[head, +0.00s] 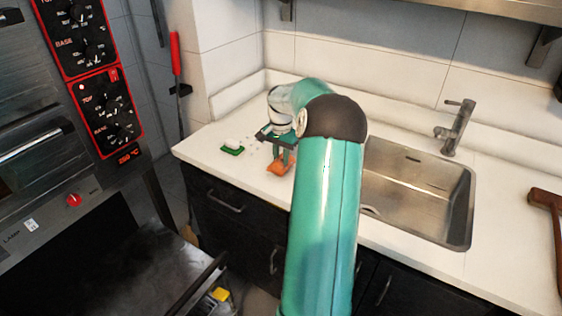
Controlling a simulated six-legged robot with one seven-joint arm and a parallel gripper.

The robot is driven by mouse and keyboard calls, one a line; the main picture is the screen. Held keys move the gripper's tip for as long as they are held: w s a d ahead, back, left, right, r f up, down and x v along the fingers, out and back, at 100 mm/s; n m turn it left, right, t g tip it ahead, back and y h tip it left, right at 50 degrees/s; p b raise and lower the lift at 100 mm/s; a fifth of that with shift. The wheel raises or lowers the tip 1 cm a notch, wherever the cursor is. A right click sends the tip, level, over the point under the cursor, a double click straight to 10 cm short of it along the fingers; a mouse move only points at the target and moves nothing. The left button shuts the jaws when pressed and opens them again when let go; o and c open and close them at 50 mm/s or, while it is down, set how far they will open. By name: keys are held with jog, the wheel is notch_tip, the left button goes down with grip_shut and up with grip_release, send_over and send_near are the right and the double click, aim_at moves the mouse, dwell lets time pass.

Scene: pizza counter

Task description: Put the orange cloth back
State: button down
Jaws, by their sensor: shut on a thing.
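The orange cloth (278,166) is a small crumpled piece at the white counter (218,180), left of the sink. My gripper (282,158) points down over it and is shut on it. Part of the cloth and the fingertips are hidden by my arm. I cannot tell whether the cloth touches the counter or hangs just above it.
A green and white sponge-like thing (232,149) lies on the counter left of my gripper, with small pale crumbs nearby. A steel sink (420,192) with a tap (455,128) is at right. A brown wooden tool (546,203) is at far right. An oven (70,235) stands at left.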

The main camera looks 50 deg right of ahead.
jog(key=shift+f, duration=1.1)
jog(key=shift+f, duration=0.15)
jog(key=c, duration=1.2)
grip_release()
jog(key=shift+c, duration=0.2)
